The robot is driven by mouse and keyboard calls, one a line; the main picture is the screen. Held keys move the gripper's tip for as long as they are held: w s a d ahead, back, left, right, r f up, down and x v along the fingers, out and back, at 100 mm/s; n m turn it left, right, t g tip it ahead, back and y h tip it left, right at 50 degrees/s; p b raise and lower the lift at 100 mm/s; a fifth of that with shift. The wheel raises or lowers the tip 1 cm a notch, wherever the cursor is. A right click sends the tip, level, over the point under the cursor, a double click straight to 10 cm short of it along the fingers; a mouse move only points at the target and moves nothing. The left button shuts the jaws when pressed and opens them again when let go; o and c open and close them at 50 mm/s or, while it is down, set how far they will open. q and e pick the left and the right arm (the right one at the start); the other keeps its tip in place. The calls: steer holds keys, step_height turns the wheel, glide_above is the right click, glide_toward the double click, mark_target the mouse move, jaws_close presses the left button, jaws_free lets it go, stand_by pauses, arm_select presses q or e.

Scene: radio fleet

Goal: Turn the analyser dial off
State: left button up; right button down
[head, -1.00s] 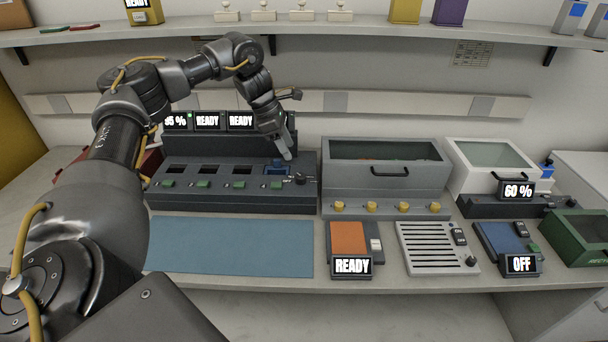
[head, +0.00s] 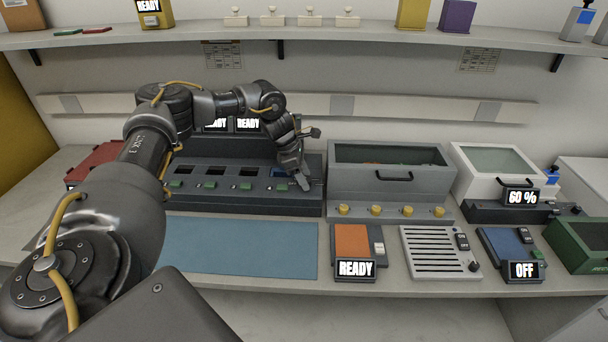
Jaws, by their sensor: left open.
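A dark grey slotted unit (head: 240,204) stands at the back of the bench, with small green buttons along its front and raised screens reading READY (head: 247,124). My left gripper (head: 305,185) is open and points down at the right end of this unit. It covers the spot where a small dark dial showed earlier, so the dial is now mostly hidden and I cannot tell whether the fingers touch it. No label saying analyser is readable. My right gripper is out of view.
A grey lidded box (head: 390,185) with yellow knobs stands close right of the gripper. A blue mat (head: 240,247) lies in front of the unit. An orange-topped device (head: 352,241) reads READY; a blue one (head: 507,243) reads OFF. A shelf (head: 330,33) runs above.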

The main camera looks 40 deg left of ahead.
arm_select(q)
steer(key=c, duration=1)
steer(key=shift+o, duration=0.2)
steer(key=shift+n, duration=0.3)
steer(key=n+p, duration=0.1)
steer(key=n+t+y+p, duration=0.1)
steer(key=n, duration=0.1)
steer(key=shift+s+d+r+n, duration=0.1)
steer(key=shift+d+r+n, duration=0.05)
steer(key=shift+n, duration=0.15)
steer(key=n+y+p, duration=0.1)
steer(key=n, duration=0.2)
steer(key=shift+n+t+p, duration=0.3)
steer(key=shift+p, duration=0.05)
steer(key=shift+d+n+y, duration=0.1)
steer(key=shift+n+y, duration=0.3)
steer(key=shift+n, duration=0.1)
